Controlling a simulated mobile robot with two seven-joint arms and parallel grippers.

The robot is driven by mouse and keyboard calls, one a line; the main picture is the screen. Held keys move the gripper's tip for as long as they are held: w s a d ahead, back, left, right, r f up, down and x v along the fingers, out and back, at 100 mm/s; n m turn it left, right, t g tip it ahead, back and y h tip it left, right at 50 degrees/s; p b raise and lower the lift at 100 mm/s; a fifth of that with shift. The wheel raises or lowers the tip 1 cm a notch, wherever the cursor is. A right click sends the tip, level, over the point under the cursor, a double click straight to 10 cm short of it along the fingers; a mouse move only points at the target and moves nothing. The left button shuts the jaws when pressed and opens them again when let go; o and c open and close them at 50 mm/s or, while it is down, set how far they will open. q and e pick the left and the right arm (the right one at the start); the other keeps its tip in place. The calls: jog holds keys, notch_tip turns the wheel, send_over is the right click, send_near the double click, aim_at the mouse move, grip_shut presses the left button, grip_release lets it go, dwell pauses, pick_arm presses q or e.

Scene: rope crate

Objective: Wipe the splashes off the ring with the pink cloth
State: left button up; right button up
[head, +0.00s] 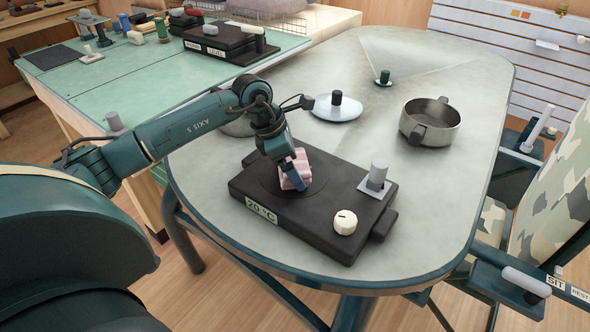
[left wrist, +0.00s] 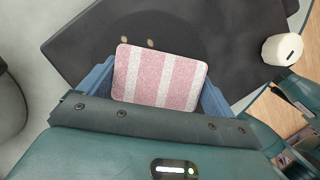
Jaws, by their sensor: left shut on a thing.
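The pink cloth (head: 297,172), with pink and white stripes, is held in my left gripper (head: 292,170) over the hob's ring. In the left wrist view the cloth (left wrist: 158,78) sits between the two blue fingers of the gripper (left wrist: 157,85). The ring (head: 322,184) is a dark round area on the black hob (head: 290,215). Two pale tan splashes (left wrist: 137,41) show on the ring just beyond the cloth's edge. The cloth hides part of the ring, and I cannot tell whether it touches. My right gripper is not in view.
The hob has a cream knob (head: 345,222), a "20 °C" label (head: 261,210) and a grey post on a plate (head: 374,181). A grey pot (head: 430,122) and a lid (head: 337,107) stand behind it. The table's right side is clear.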

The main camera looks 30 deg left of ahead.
pick_arm(q)
jog(key=shift+w+a, duration=0.25)
jog(key=shift+w, duration=0.05)
jog(key=shift+w+a+f+b, duration=0.1)
jog(key=shift+w+a+b, duration=0.55)
jog(key=shift+w+a, duration=0.9)
jog(key=shift+w+d, duration=0.1)
jog(key=shift+d, duration=0.05)
jog(key=shift+r+p, duration=0.35)
jog(key=shift+r, duration=0.05)
jog(key=shift+r+p, duration=0.3)
jog(key=shift+r, duration=0.15)
